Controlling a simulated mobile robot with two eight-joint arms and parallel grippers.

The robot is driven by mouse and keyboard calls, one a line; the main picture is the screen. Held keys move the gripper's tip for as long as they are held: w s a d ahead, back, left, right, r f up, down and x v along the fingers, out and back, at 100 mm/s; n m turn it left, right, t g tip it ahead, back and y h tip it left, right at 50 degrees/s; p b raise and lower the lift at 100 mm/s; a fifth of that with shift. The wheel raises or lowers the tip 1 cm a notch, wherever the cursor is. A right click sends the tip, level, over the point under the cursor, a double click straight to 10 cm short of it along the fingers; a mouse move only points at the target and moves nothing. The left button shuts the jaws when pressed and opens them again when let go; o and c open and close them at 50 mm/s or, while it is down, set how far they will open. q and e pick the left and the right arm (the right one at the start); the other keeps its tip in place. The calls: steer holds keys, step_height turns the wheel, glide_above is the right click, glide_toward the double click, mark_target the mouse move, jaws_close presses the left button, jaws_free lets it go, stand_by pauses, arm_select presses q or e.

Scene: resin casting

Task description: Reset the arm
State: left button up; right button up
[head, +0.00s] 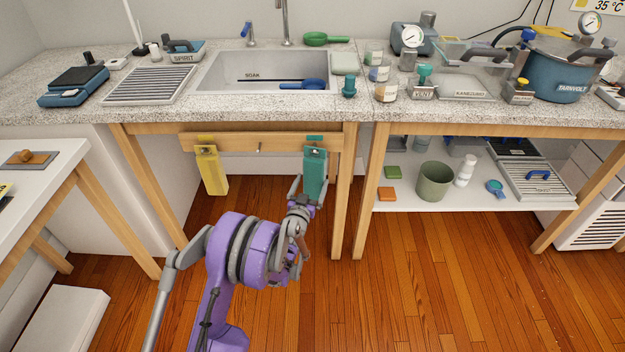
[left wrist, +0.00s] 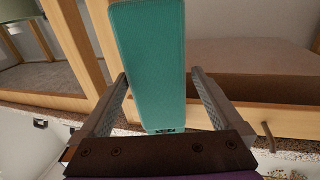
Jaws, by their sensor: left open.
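My left gripper (head: 309,193) is in front of the sink bench, at a teal hanging item (head: 314,168). In the left wrist view the open fingers (left wrist: 160,82) stand on either side of the teal item (left wrist: 150,50), with a gap visible beside it, mainly on the right. The teal item hangs upright from the wooden rail under the sink. A yellow item (head: 212,172) hangs from the same rail to the left. My right gripper is not in view.
The wooden rail (head: 240,143) and bench legs are close to my left arm. Above is the sink (head: 215,75) in the speckled counter. A white shelf (head: 400,206) with a green bin (head: 435,181) is to the right. A white table (head: 30,190) stands at left.

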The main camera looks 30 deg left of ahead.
arm_select(q)
steer(key=v, duration=0.9)
steer(key=s+d+r+m+g+h, duration=0.1)
steer(key=s+d+r+g+h, duration=0.15)
steer(key=s+d, duration=0.2)
steer(key=s+d+r+g+h, duration=0.1)
steer(key=s+d+r+g, duration=0.2)
steer(key=d, duration=0.3)
steer(key=s+d+m+g+h, duration=0.1)
steer(key=s+d+g, duration=0.35)
steer(key=s, duration=0.75)
steer(key=s+d+m+g+h, duration=0.1)
steer(key=s+d+g, duration=0.3)
steer(key=s, duration=0.7)
step_height(320, 180, up, 24)
steer(key=t+p, duration=0.2)
steer(key=p, duration=2)
steer(key=shift+d, duration=0.45)
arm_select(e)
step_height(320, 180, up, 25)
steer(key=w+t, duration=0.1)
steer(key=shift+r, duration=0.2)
arm_select(q)
steer(key=shift+s+r, duration=0.1)
